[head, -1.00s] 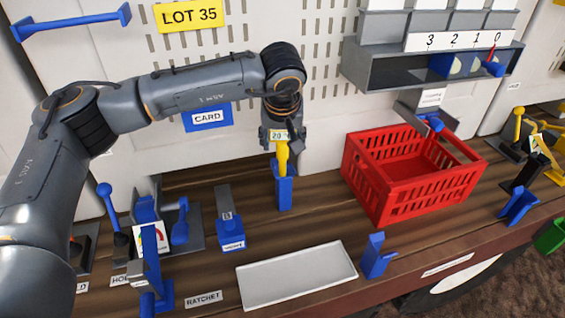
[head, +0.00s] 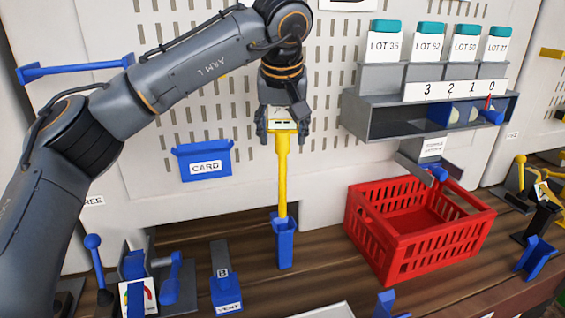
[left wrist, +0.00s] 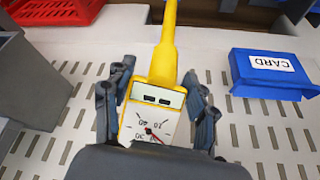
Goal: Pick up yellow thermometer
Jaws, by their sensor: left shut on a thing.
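The yellow thermometer (head: 282,172) hangs upright with its long stem pointing down. Its square head with a white dial shows in the left wrist view (left wrist: 152,115). My left gripper (head: 283,122) is shut on the thermometer's head, with its fingers on either side of it. The stem's lower end is at the mouth of a tall blue holder (head: 284,246) on the bench; whether the tip is still inside cannot be told. My right gripper is not in view.
A red crate (head: 395,248) stands on the wooden bench right of the holder. A blue CARD box (head: 205,162) hangs on the perforated wall to the left. A grey shelf (head: 385,118) with LOT boxes is at upper right.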

